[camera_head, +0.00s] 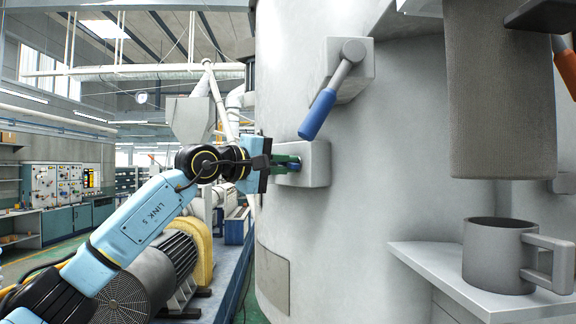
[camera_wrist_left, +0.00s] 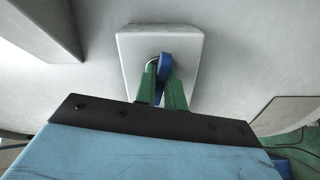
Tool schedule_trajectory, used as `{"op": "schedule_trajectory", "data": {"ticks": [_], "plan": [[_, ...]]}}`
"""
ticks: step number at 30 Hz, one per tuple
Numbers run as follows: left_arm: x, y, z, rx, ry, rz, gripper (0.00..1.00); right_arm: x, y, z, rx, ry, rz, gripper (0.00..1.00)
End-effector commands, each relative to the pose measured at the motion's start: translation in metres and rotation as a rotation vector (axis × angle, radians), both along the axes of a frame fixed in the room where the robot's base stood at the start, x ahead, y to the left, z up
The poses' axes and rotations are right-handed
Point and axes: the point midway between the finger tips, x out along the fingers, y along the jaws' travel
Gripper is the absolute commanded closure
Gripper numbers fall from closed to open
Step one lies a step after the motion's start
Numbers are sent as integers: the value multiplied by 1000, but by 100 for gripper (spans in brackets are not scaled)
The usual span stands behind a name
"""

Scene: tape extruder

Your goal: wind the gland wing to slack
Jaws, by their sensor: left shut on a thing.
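The gland wing is a small blue piece (camera_wrist_left: 164,66) on the front of a pale grey block. The block (camera_head: 319,163) sticks out from the curved grey wall of the machine, and it also shows in the left wrist view (camera_wrist_left: 188,48). My left gripper (camera_head: 291,166) reaches in from the left, its green fingers close to the block. In the left wrist view the fingers (camera_wrist_left: 162,80) are shut on the wing, one on each side. In the head view the fingers mostly hide the wing. My right gripper is not in view.
A lever with a blue handle (camera_head: 318,115) hangs from a grey mount just above the block. A motor (camera_head: 165,265) stands below my left arm.

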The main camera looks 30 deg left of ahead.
Motion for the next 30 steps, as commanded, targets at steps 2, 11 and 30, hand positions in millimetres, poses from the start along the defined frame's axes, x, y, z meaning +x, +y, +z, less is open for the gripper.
{"op": "schedule_trajectory", "data": {"ticks": [2,11,30], "plan": [[0,0,0,0,0,0,100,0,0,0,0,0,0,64],[0,0,0,-133,56,1,100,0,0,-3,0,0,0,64],[0,0,0,-396,172,-1,100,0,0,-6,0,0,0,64]]}}
